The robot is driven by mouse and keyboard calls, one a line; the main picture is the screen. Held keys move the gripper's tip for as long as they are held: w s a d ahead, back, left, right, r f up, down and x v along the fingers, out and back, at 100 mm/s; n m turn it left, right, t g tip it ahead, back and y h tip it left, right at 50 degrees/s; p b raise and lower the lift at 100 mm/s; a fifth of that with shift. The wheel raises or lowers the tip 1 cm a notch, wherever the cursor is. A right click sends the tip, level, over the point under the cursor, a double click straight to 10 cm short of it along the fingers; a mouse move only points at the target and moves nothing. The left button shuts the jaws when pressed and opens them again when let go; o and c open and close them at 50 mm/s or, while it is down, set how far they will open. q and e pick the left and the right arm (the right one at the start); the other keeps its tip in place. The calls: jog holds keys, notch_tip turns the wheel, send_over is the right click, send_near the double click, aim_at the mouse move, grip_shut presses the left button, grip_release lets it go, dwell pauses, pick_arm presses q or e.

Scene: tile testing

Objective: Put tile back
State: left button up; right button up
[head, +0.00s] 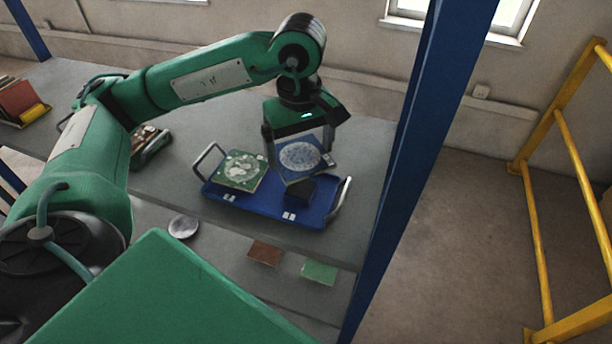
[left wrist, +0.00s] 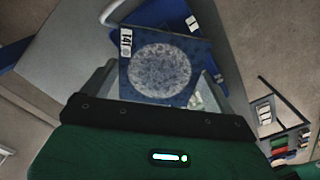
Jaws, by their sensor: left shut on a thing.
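A blue tile with a pale round pattern (head: 301,156) is held by my left gripper (head: 299,150), above the right part of the blue tray (head: 272,209). In the left wrist view the same tile (left wrist: 160,75) sits between the fingers, with a white number label at its upper left corner; the tray (left wrist: 160,17) shows behind it. A green tile with a white pattern (head: 240,170) lies in the left part of the tray. A small black block (head: 300,191) is at the tray's right part, below the held tile. My right gripper is not in view.
The tray has a metal handle at each end and stands on a grey table (head: 215,130). A round grey disc (head: 183,227), a brown tile (head: 265,253) and a green tile (head: 320,272) lie on a lower surface in front. A blue post (head: 420,140) rises at right.

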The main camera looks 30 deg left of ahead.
aim_at(301, 187)
pick_arm(q)
notch_tip(301, 187, down, 7)
jog(key=shift+r+p, duration=0.1)
jog(key=shift+p, duration=0.75)
jog(key=shift+s+f, duration=0.1)
jog(key=shift+f, duration=0.35)
jog(key=shift+f, duration=0.1)
jog(key=o, duration=1.1)
jog(key=shift+c, duration=0.2)
